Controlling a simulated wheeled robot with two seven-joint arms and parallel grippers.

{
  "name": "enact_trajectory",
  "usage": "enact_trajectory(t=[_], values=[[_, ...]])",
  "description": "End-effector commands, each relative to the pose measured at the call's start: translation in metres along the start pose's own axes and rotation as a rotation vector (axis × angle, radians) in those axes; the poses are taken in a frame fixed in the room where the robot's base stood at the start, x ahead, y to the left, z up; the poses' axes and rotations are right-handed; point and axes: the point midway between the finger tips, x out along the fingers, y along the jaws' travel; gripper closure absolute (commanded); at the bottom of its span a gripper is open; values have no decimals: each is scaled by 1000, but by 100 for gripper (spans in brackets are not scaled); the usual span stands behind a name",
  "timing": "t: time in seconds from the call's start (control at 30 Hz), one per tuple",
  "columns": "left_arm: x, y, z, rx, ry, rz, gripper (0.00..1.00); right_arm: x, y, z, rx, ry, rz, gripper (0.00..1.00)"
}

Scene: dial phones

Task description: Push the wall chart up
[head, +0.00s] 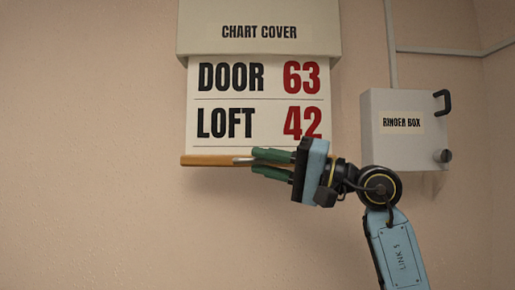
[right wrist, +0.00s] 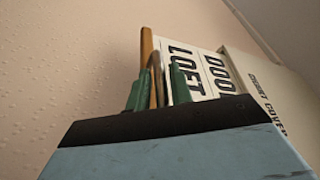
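The wall chart (head: 230,103) hangs below the chart cover (head: 258,32) and shows DOOR 63 and LOFT 42. A wooden bar (head: 211,161) runs along its lower edge. The chart also shows in the right wrist view (right wrist: 200,72). My right gripper (head: 254,161) reaches from the right to the middle of the bar. Its green fingers are close together on a small silver pull (head: 242,160) at the bar. In the right wrist view the pull (right wrist: 164,85) stands between the fingers. The fingers hide part of the bar. My left gripper is not in view.
A grey ringer box (head: 402,152) with a black handle (head: 443,102) and a round knob (head: 442,156) is on the wall at the right, close to my right arm. A conduit (head: 391,45) runs above it. The wall left of the chart is bare.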

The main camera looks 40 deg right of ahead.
Motion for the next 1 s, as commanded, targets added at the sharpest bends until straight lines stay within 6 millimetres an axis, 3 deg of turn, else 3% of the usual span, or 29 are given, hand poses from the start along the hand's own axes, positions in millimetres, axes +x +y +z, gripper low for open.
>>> enact_trajectory(t=[0.17, 0.47, 0.67, 1.0], values=[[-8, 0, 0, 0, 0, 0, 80, 16, 0, -1, 1, 1, -1, 78], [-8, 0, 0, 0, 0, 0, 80, 19, 1, 0, 0, 0, 0, 78], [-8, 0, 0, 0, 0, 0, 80, 19, 1, 0, 1, 0, 0, 100], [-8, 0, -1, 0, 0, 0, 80, 17, -1, -2, 0, 3, 1, 100]])
